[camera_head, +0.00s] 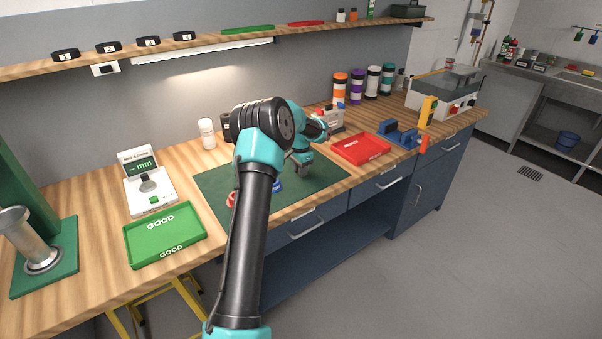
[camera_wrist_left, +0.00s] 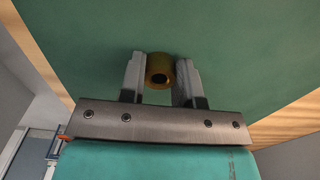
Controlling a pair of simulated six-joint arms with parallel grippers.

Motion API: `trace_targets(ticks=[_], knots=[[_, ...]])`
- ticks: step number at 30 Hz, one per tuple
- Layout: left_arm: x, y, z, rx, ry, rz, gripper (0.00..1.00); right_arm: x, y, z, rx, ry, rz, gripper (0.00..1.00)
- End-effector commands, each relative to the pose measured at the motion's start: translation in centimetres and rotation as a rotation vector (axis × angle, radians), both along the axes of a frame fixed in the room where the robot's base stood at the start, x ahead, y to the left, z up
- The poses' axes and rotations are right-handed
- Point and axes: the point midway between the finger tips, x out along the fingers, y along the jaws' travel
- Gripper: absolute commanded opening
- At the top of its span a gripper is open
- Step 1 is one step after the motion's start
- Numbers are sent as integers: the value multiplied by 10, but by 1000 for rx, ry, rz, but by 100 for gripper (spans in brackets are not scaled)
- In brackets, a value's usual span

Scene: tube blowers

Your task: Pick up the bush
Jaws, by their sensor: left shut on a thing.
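The bush (camera_wrist_left: 160,71) is a short brass-coloured ring with a dark bore. In the left wrist view it sits between the two grey fingers of my left gripper (camera_wrist_left: 161,80), which is shut on it. The green mat fills the background behind it. In the head view my left gripper (camera_head: 303,172) is over the right part of the green mat (camera_head: 325,172). I cannot make out the bush in the head view. My right gripper is not in view.
A green GOOD tray (camera_head: 165,250) and a measuring gauge (camera_head: 150,200) stand left of the mat. A red tray (camera_head: 360,138) and a blue fixture (camera_head: 398,134) are to the right. A blue object (camera_head: 277,187) is partly hidden behind my arm. A press (camera_head: 38,250) stands far left.

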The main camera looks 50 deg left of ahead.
Motion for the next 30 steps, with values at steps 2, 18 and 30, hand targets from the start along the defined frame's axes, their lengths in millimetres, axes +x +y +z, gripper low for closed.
trace_targets(ticks=[2, 18, 30], knots=[[0, 0, 0, 0, 0, 0, 13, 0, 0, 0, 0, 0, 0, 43], [0, 0, 10, 1, -1, 0, 5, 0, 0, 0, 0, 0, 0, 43], [-8, -9, 37, -1, 2, 0, 5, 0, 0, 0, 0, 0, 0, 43]])
